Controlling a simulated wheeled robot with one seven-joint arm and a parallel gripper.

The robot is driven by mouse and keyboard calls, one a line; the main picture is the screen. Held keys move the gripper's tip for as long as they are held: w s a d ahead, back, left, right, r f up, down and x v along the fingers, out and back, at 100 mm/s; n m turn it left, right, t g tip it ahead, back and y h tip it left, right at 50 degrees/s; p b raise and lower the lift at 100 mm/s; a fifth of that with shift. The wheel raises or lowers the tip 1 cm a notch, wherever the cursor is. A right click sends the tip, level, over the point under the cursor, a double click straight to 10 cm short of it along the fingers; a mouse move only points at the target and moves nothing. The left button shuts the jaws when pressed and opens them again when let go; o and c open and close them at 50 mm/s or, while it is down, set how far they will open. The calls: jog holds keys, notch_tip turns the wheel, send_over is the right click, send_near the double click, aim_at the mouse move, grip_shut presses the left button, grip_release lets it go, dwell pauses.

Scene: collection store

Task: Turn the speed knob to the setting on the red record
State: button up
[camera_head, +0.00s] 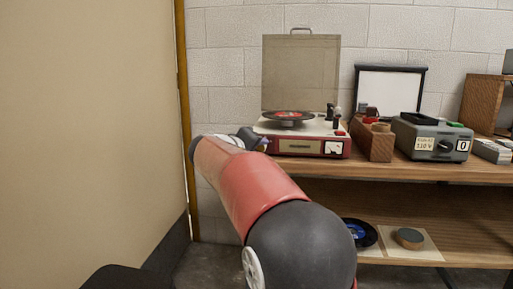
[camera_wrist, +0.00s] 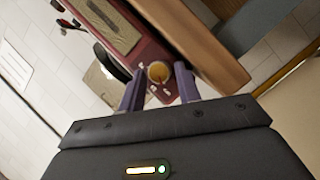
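The record player (camera_head: 282,144) stands on the wooden bench with its lid raised. A black record with a red label (camera_head: 288,115) lies on its platter; its print is too small to read. In the wrist view, a round brass-coloured knob (camera_wrist: 158,73) sits at one end of the player's red front. Small white marks lie beside it, too small to read. My gripper (camera_head: 257,139) is at the left end of the front and hides the knob in the head view. In the wrist view, its fingers stand open on either side of the knob, with narrow gaps apparent.
A blue-labelled record (camera_head: 358,233) and a round dark-topped object (camera_head: 409,237) lie on the lower shelf. A tall beige panel (camera_head: 90,120) stands close on the left.

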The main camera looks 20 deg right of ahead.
jog(key=c, duration=0.7)
